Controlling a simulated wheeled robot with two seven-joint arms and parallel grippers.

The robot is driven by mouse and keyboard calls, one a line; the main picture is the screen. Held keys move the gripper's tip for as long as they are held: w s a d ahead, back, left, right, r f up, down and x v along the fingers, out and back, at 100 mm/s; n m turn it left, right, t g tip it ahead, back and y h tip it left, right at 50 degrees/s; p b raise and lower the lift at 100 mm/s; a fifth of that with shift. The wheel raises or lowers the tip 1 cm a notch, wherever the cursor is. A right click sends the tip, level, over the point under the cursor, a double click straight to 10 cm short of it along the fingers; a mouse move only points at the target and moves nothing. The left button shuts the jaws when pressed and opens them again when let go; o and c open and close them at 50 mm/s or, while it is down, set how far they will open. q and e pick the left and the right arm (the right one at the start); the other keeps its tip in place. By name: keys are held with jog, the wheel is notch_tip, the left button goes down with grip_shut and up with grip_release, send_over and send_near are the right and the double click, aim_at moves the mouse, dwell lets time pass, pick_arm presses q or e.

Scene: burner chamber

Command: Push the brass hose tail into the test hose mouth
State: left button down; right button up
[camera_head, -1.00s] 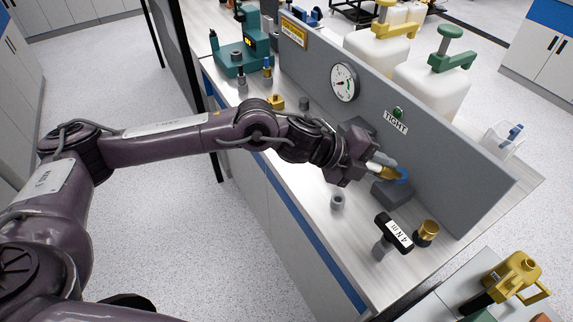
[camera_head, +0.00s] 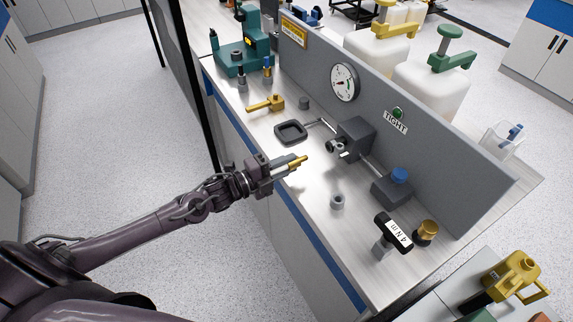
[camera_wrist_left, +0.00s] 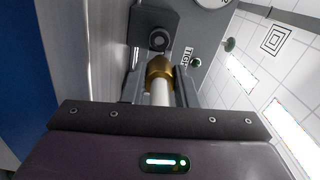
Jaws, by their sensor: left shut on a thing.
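My left gripper (camera_head: 284,168) is shut on the brass hose tail (camera_head: 299,161), held above the near edge of the bench. In the left wrist view the brass hose tail (camera_wrist_left: 160,72) sticks out on a pale shaft between the fingers of my left gripper (camera_wrist_left: 158,93). A dark block (camera_head: 354,138) has a round mouth (camera_head: 334,146) facing the near side, perhaps the test hose mouth. In the wrist view a round dark mouth (camera_wrist_left: 158,40) lies beyond the brass tip, apart from it. My right gripper is out of view.
A grey panel (camera_head: 460,180) with a gauge (camera_head: 344,82) walls the bench's back. Right of the dark block stand a blue-topped block (camera_head: 390,188), a small grey cup (camera_head: 338,201) and a black-handled tool (camera_head: 393,232). A square dark ring (camera_head: 290,132) lies left.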

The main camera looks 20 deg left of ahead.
aim_at(306, 157)
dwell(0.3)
pick_arm(q)
jog(key=shift+w+d+b, duration=0.15)
jog(key=shift+w+b, duration=0.15)
jog(key=shift+b+x, duration=1.15)
jog(key=shift+x, duration=0.8)
jog(key=shift+w+d, duration=0.4)
jog(key=shift+w, duration=0.05)
jog(key=shift+w+d+b, duration=0.1)
jog(key=shift+b, duration=0.4)
jog(key=shift+w, duration=0.1)
jog(key=shift+b+x, duration=1.05)
jog(key=shift+x, duration=0.5)
